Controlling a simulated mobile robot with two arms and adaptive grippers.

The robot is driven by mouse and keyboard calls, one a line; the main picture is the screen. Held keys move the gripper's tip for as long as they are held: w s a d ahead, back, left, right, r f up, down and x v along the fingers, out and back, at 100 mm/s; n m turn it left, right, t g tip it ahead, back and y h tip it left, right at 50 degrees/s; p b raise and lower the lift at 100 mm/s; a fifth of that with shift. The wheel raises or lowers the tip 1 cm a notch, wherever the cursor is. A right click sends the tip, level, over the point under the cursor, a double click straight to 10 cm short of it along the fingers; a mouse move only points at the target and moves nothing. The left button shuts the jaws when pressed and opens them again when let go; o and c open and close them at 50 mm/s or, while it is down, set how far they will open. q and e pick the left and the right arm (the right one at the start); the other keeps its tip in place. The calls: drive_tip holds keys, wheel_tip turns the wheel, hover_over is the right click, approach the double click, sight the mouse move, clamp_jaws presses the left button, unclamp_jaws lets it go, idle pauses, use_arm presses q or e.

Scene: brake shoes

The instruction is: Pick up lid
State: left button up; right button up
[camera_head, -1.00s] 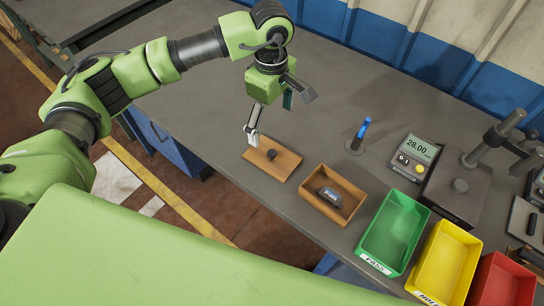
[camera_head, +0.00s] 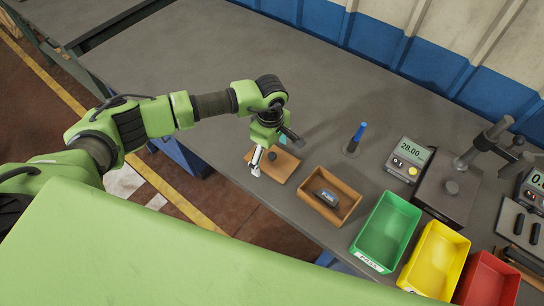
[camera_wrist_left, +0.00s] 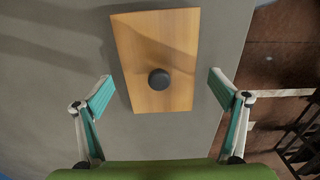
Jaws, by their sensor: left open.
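The lid is a flat wooden board (camera_head: 285,167) with a round dark knob (camera_head: 272,156), lying on the grey table beside an open wooden box. In the left wrist view the lid (camera_wrist_left: 150,45) shows almost whole, with its knob (camera_wrist_left: 159,79) near the middle of the picture. My left gripper (camera_head: 256,170) is over the near left part of the lid and hides some of it. In the left wrist view the left gripper (camera_wrist_left: 160,90) is open and empty, its fingers apart on either side of the knob's line. My right gripper is not in view.
The open wooden box (camera_head: 347,189) holds a dark labelled object (camera_head: 327,197). Green (camera_head: 372,262), yellow (camera_head: 419,278) and red (camera_head: 478,292) bins stand to the right. A blue-topped tool (camera_head: 357,137) and a scale (camera_head: 408,159) stand behind. The table's back left is clear.

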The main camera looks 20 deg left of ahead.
use_arm(q)
drive_tip(key=c, duration=1.2)
